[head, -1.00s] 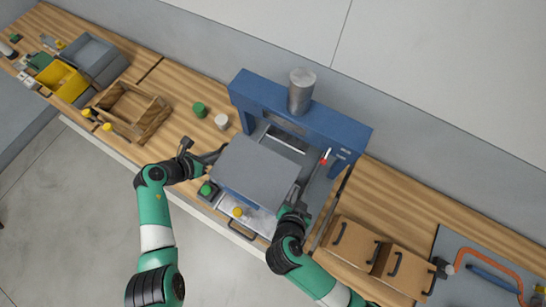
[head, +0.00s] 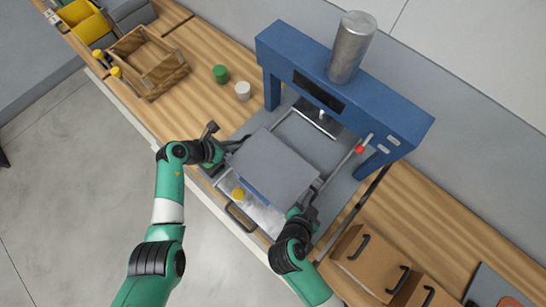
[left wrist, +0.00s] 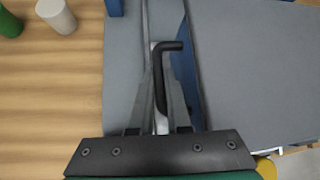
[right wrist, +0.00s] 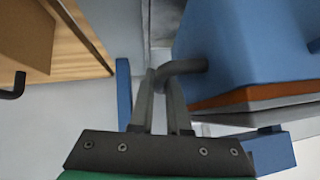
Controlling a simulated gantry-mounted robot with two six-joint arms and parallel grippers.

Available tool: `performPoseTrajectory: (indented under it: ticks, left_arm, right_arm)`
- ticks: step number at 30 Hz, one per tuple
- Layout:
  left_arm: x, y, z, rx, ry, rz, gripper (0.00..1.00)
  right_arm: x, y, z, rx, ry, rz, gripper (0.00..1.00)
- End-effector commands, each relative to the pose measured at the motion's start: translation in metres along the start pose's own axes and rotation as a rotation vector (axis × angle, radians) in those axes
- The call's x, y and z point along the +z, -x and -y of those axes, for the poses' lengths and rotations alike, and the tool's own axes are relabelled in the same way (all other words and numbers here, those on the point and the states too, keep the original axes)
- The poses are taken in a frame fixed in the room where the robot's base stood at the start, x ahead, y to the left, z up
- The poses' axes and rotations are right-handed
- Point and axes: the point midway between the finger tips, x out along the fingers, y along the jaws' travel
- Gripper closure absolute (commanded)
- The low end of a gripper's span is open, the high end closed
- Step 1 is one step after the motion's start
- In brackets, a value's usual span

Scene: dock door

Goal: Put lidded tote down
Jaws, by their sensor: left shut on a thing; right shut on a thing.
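The lidded tote, with a grey lid (head: 272,165) and blue sides (right wrist: 235,50), is in front of the blue press frame (head: 345,85), over the press's grey base (head: 345,185). My left gripper (head: 226,152) is shut on the tote's dark handle (left wrist: 172,47) at its left side; the left wrist view shows the fingers (left wrist: 160,95) around it. My right gripper (head: 304,200) is shut on the opposite handle (right wrist: 185,67), between the fingers (right wrist: 160,92) in the right wrist view. The tote's underside is hidden, so I cannot tell whether it touches the base.
Green (head: 220,74) and white (head: 243,91) cylinders stand left of the press. A wooden crate (head: 150,62) is further left. A red-tipped lever (head: 360,149) is on the press's right. Cardboard boxes (head: 365,262) are at the right. A drawer handle (head: 240,222) is at the front.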

Motion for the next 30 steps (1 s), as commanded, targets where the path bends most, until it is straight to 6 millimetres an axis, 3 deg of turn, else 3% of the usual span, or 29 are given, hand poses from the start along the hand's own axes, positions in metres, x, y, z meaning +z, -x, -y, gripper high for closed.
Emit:
performPoseTrajectory:
  ticks: [8, 25, 26, 30]
  left_arm:
    - [-0.003, -0.004, -0.001, 0.0, -0.001, 0.002, 1.0]
    - [-0.036, -0.037, -0.009, 0.0, -0.001, 0.002, 1.0]
    - [-0.034, -0.035, -0.009, 0.0, 0.0, 0.0, 0.82]
    - [-0.033, -0.033, -0.008, 0.0, 0.0, 0.0, 0.56]
  right_arm:
    - [0.004, -0.004, 0.0, -0.002, -0.001, -0.001, 1.0]
    - [0.036, -0.037, -0.009, -0.002, -0.001, -0.001, 1.0]
    - [0.035, -0.034, -0.009, -0.001, 0.0, 0.0, 0.82]
    - [0.033, -0.033, -0.008, 0.0, 0.0, 0.0, 0.56]
